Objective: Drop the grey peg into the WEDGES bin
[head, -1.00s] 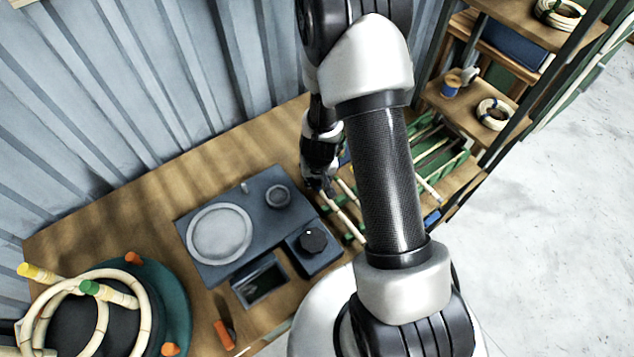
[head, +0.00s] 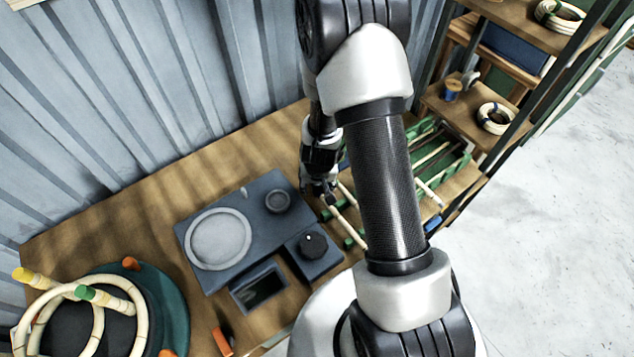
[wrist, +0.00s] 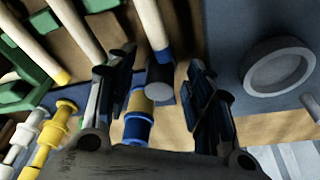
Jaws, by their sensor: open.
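My gripper (wrist: 163,92) is open in the wrist view, with one dark finger on each side. A short dark-grey cylinder with a paler round end (wrist: 160,78), which looks like the grey peg, lies between the fingers, with clear gaps visible beside it. It overlaps the blue-banded end of a rattan pole (wrist: 151,22); whether they touch I cannot tell. In the head view my gripper (head: 328,197) is low at the right side of the dark blue-grey unit; the peg cannot be made out there. No WEDGES label is readable, so I cannot identify that bin.
A blue-and-yellow peg (wrist: 138,127) is close below the grey one. Yellow (wrist: 50,140) and white (wrist: 25,135) pegs stand left. The blue-grey unit (head: 245,205) has a round plate, a knob and an open dark box (head: 262,287). Green racks (head: 425,150) hold rattan poles. Bare tabletop lies behind.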

